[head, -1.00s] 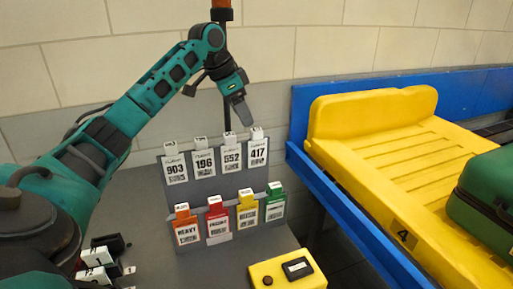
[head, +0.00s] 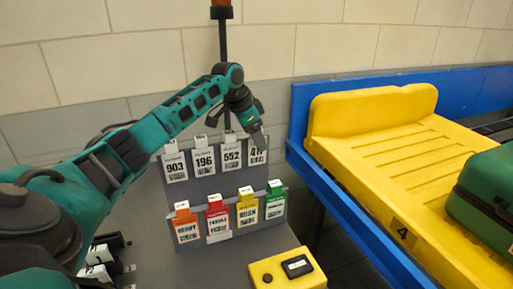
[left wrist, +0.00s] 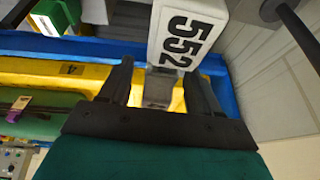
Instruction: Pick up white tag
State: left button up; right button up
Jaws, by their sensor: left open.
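White tags numbered 903 (head: 175,166), 196 (head: 204,160), 552 (head: 231,153) and 417 (head: 258,155) hang in the top row of a grey rack (head: 213,187). My left gripper (head: 255,130) is at the upper part of the 417 tag and partly covers it. In the left wrist view, its fingers (left wrist: 160,78) are apart. The 552 tag (left wrist: 187,32) shows large just beyond the fingers. A grey piece sits in the gap between them; I cannot tell what it is. No tag looks gripped. My right gripper is not in view.
Orange (head: 187,227), red (head: 217,220), yellow (head: 247,212) and green (head: 275,203) tags hang in the lower row. A yellow button box (head: 287,273) stands in front. A yellow tray (head: 375,150) with a green suitcase (head: 487,195) lies on the blue conveyor (head: 345,215) at right.

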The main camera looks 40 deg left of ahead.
pick_arm(q)
jog(key=c, duration=1.1)
jog(key=shift+o, duration=0.2)
jog(key=shift+r, duration=0.1)
jog(key=shift+r, duration=0.65)
jog(key=r, duration=0.5)
jog(key=shift+d+r, duration=0.25)
jog(key=shift+r, duration=0.1)
jog(key=s+d+b, duration=0.2)
jog(key=s+b, duration=0.3)
jog(key=s, duration=0.9)
jog(key=shift+d, duration=0.25)
